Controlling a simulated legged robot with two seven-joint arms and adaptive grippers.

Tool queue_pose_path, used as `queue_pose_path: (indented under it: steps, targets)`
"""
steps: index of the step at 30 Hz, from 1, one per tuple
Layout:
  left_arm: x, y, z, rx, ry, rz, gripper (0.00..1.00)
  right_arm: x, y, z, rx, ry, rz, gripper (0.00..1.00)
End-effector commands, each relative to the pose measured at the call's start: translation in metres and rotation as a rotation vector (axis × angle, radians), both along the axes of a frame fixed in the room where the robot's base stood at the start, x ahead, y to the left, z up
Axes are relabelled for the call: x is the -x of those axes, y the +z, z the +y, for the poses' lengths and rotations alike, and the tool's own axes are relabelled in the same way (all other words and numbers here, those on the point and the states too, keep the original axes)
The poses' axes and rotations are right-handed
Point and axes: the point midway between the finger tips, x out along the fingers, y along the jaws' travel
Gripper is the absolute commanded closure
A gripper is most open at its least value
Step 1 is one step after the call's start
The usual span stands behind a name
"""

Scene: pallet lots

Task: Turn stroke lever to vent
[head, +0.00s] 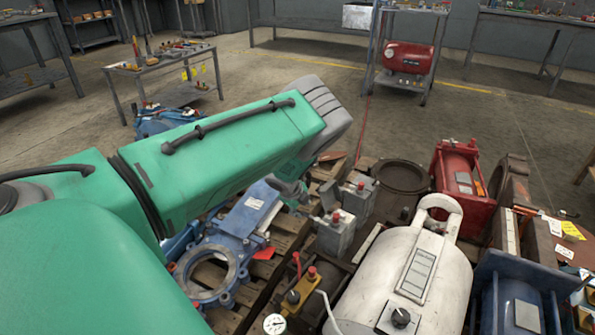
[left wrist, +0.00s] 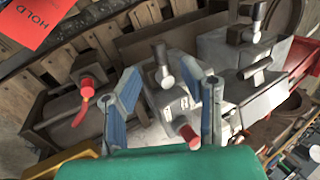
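My left gripper (head: 289,187) is mostly hidden behind my green arm in the head view. In the left wrist view the gripper (left wrist: 165,85) has its two blue-grey fingers spread apart. Between them stands a grey valve box (left wrist: 172,100) with a short dark-handled lever (left wrist: 163,67) and a red knob (left wrist: 187,135). I see no contact with the lever. This looks like the nearer grey box (head: 336,236) in the head view. A similar box (left wrist: 240,60) stands to the right. No vent marking is readable, so I cannot tell which lever is the stroke lever. My right gripper is not in view.
A white tank (head: 415,275), a blue ring valve (head: 225,255) and a red motor (head: 458,175) crowd the pallet. A red HOLD tag (left wrist: 38,25) lies upper left.

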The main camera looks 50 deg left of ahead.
Motion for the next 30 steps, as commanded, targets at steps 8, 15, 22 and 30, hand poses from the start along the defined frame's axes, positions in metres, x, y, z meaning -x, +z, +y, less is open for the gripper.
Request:
queue_pose_path:
  steps: [8, 15, 22, 30]
  targets:
    - [0.022, 0.048, -0.004, 0.002, 0.001, -0.001, 0.64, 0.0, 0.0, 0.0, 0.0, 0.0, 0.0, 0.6]
    - [0.03, 0.061, -0.005, 0.001, 0.0, 0.001, 0.64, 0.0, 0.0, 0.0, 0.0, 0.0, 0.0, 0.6]
    - [0.03, 0.061, -0.005, 0.001, 0.0, 0.001, 0.64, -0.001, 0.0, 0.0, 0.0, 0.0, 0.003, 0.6]
    - [0.03, 0.061, -0.005, 0.001, 0.0, 0.001, 0.64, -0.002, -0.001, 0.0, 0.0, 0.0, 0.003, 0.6]
